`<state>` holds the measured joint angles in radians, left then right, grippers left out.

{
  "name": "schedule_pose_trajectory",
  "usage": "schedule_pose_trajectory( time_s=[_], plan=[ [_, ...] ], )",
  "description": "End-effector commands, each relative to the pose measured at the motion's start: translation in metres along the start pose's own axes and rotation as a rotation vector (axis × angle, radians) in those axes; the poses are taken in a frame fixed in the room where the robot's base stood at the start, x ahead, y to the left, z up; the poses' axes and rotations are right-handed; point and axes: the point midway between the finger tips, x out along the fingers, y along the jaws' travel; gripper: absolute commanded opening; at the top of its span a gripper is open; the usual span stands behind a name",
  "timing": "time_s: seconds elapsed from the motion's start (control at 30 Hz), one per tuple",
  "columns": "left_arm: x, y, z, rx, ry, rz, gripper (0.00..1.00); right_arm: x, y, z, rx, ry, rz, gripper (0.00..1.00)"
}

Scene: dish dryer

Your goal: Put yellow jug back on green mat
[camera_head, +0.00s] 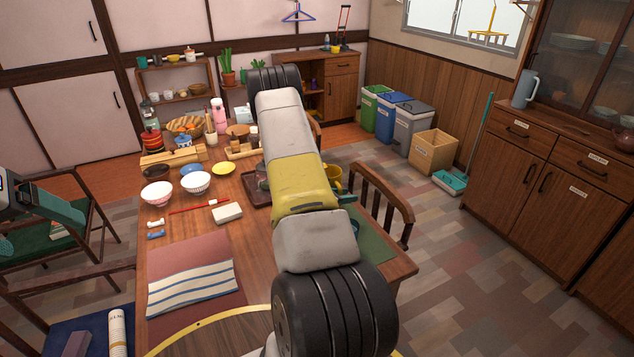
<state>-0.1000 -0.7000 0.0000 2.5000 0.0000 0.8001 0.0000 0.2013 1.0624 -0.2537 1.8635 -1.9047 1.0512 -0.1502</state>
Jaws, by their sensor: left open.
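The yellow jug (335,178) shows only in part at the right side of my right arm, which hides the rest of it. The green mat (374,246) lies on the right part of the table, partly covered by the same arm. A small dark teal piece of my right gripper (347,199) shows just below the jug; I cannot tell whether it touches or holds the jug. My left gripper (44,228) is at the left edge, away from the table, open with nothing seen between its fingers.
Bowls (196,183), a white block (227,213) and a striped cloth (192,288) lie on the table's left half. A brown tray (256,188) is left of my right arm. Wooden chairs (383,200) stand close to the table's right and left sides.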

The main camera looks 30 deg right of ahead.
Motion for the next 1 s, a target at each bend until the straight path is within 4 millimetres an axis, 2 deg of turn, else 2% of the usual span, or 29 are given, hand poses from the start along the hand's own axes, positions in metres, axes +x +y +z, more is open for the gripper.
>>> schedule_pose_trajectory(
  time_s=[0.17, 0.6, 0.8, 0.87, 1.0],
  plan=[
    [0.0, 0.0, 0.0, 0.0, 0.0, 0.0, 0.82, -0.009, 0.001, 0.003, 0.0, 0.001, 0.002, 0.34],
    [0.0, 0.0, 0.0, 0.0, 0.0, 0.0, 0.82, -0.097, 0.001, 0.002, -0.001, 0.001, 0.004, 0.34],
    [0.0, 0.0, 0.0, 0.0, 0.0, 0.0, 0.82, -0.118, 0.0, 0.003, 0.002, 0.0, 0.0, 0.34],
    [0.0, 0.0, 0.0, 0.0, 0.0, 0.0, 0.82, -0.122, -0.001, 0.006, 0.013, 0.004, -0.005, 0.34],
    [0.0, 0.0, 0.0, 0.0, 0.0, 0.0, 0.82, -0.138, -0.009, 0.029, 0.118, 0.043, -0.055, 0.34]
  ],
)
